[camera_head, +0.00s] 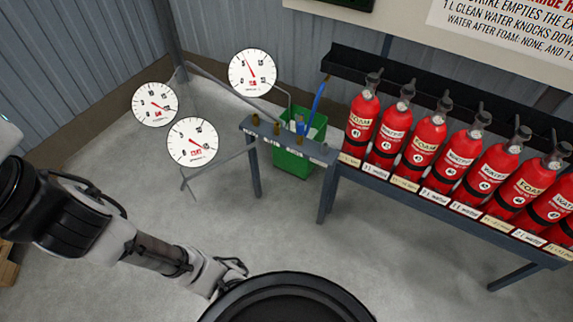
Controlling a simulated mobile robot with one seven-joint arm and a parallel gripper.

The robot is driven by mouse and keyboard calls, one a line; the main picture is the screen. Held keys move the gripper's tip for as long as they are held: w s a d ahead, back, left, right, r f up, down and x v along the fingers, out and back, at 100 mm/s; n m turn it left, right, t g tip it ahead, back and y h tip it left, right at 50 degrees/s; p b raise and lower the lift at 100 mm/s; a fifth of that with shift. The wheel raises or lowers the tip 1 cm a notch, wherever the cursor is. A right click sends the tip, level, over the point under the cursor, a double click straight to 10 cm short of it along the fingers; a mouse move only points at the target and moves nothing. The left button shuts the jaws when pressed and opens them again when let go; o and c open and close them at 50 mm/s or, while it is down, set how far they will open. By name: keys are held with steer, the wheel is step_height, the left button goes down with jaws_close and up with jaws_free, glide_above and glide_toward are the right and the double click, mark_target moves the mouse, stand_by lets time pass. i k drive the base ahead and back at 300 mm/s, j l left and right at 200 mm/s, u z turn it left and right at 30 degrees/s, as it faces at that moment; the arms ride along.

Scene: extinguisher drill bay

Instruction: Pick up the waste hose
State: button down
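I cannot pick out a waste hose for sure. A green bin (293,158) stands on the floor behind a small grey bench, with a long blue piece (318,100) sticking up out of it. Whether the blue piece is a hose I cannot tell. My gripper (232,268) is at the lower middle, over bare floor, well in front of the bench and the bin. Its fingers are small and partly hidden by the dark round part of my body, so its opening is unclear. I see nothing held in it.
Three dial gauges (192,142) stand on thin grey pipes at the left. The small bench (289,143) carries brass fittings. A long rack (408,187) of red extinguishers (424,141) with labels runs to the right. The concrete floor (170,215) between my arm and the bench is clear.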

mark_target(301, 124)
steer(key=i+j, duration=0.25)
steer(key=i, duration=0.15)
steer(key=i+j+u, duration=0.15)
steer(key=i, duration=0.25)
steer(key=j, duration=0.1)
